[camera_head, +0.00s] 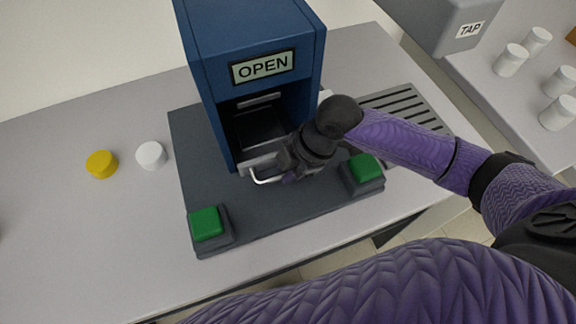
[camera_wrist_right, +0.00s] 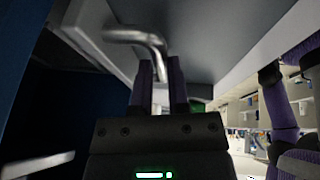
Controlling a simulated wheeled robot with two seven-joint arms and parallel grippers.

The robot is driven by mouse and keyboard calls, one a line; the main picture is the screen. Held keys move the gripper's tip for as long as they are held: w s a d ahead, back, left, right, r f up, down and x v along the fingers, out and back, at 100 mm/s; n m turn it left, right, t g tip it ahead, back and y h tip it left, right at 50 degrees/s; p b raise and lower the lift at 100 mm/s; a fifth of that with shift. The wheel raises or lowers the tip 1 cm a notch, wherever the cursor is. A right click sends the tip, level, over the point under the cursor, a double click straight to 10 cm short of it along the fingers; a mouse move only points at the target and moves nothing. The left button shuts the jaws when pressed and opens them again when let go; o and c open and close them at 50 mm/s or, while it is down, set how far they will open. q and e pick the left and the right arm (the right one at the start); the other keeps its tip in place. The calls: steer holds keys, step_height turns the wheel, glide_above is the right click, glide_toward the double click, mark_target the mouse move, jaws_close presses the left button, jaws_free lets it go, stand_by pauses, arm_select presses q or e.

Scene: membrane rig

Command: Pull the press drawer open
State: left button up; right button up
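The blue press (camera_head: 225,75) stands on a dark base plate, with a sign reading OPEN on its front. Its drawer (camera_head: 262,163) sits low in the front opening, and a dark tray interior shows above the light drawer front. How far out it stands is hard to tell. The silver drawer handle (camera_head: 266,180) is partly hidden by my right gripper (camera_head: 287,162). In the right wrist view the bent handle (camera_wrist_right: 143,36) runs down between the two fingers (camera_wrist_right: 161,82), which close in on both its sides. My left gripper is out of view.
Two green buttons, left (camera_head: 206,223) and right (camera_head: 365,168), stand on the base plate (camera_head: 270,222). A yellow cap (camera_head: 101,164) and a white cap (camera_head: 151,155) lie to the left. A slotted grate (camera_head: 405,102) and a TAP unit (camera_head: 440,30) are to the right, with several white containers beyond.

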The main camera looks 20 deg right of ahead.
jaws_close()
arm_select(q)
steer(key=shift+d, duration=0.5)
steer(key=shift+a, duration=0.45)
